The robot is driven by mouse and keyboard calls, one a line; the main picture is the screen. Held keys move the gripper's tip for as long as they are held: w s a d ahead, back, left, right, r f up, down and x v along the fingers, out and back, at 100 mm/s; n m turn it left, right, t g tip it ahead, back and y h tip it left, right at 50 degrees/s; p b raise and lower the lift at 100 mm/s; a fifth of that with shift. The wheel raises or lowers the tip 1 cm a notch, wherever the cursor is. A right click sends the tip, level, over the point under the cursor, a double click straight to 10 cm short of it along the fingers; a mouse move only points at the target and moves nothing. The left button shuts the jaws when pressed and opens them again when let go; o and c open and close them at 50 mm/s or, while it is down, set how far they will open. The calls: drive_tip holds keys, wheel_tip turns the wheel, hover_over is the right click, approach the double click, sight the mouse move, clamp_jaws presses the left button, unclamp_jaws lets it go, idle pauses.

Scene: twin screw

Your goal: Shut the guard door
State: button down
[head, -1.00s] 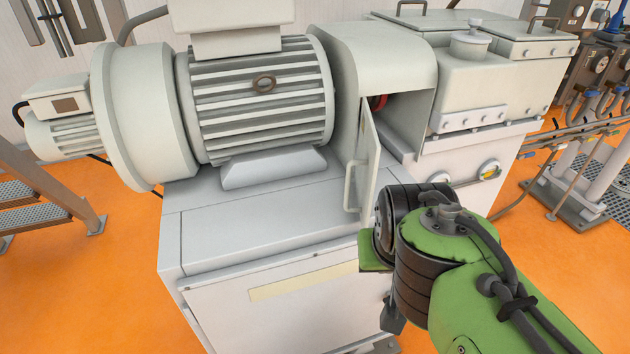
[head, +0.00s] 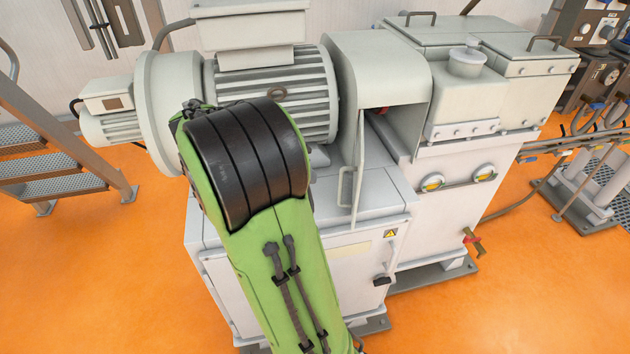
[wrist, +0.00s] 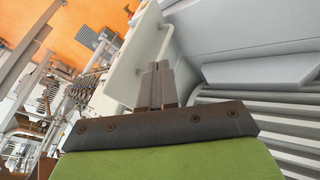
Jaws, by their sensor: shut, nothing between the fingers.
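The guard door (head: 358,170) is a thin pale panel standing open, seen nearly edge-on in the head view. It sticks out from the guard housing (head: 378,70), whose opening shows a bit of red inside. Its bar handle (head: 344,187) is on the left face. In the wrist view the door (wrist: 128,68) is left of my fingers, with its handle (wrist: 168,42) beyond the tips. My gripper (wrist: 157,68) is shut and empty, on the handle side of the door. Contact with the door cannot be told. My arm hides the gripper in the head view.
The ribbed motor (head: 320,90) stands left of the guard, partly behind my arm. The machine's base cabinet (head: 345,265) is below. A metal stair (head: 60,165) is at the left. Orange floor (head: 540,300) is clear at the front right.

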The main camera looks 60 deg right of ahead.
sight(349, 170)
drive_tip(key=s+d+f+b, duration=0.3)
drive_tip(key=s+d+f, duration=0.3)
drive_tip(key=f, duration=0.1)
drive_tip(key=shift+d+f, duration=0.35)
drive_tip(key=shift+d, duration=0.05)
drive_tip(key=shift+s, duration=0.2)
